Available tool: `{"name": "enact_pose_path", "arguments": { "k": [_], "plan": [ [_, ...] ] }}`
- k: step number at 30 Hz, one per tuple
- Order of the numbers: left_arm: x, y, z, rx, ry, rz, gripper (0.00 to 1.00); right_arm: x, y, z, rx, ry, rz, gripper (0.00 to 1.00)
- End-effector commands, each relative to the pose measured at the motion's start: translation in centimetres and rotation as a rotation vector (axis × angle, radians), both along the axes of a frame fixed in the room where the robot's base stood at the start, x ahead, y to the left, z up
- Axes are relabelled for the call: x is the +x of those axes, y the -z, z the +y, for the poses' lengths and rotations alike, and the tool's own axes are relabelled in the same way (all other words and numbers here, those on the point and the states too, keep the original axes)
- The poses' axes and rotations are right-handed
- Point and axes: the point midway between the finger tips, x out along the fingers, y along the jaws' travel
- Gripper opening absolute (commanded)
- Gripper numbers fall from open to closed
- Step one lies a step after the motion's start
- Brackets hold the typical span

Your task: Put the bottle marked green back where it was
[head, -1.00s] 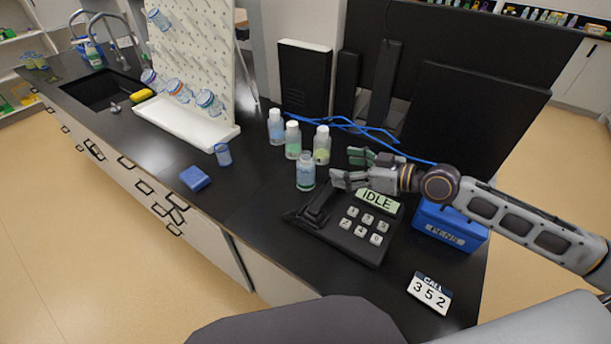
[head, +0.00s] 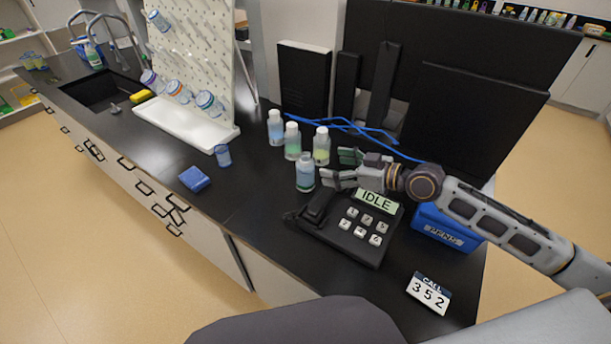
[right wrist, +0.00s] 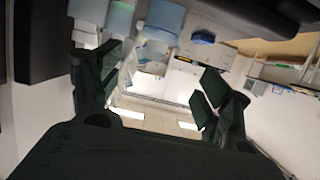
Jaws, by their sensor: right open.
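Several white-capped bottles stand upright on the black counter in the head view. The one with a green tint (head: 292,143) is in the middle of the group. My right gripper (head: 336,167) is open and empty, just right of the front bottle and in front of the yellow-green one. Its spread fingers (right wrist: 160,70) show in the right wrist view, with pale bottle shapes at the top. My left gripper is out of view.
A black phone (head: 350,229) reading IDLE lies below my right gripper. A blue PENS box (head: 445,228) and a CALL 352 card (head: 429,292) are to the right. A blue sponge (head: 194,179), small blue cup (head: 223,155) and pegboard rack (head: 190,65) are left. Blue cables (head: 350,127) run behind.

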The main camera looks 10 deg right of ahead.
Motion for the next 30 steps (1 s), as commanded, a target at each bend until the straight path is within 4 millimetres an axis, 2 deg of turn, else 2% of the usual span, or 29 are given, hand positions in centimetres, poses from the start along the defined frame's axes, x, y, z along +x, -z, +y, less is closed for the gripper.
{"name": "enact_pose_path", "arguments": {
  "k": [16,30],
  "plan": [
    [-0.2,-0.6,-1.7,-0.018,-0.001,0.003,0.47,2.1,0.7,2.1,0.002,0.000,-0.001,0.78],
    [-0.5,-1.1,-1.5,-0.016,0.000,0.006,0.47,3.9,1.6,3.8,0.001,0.000,0.001,0.78]
  ]
}}
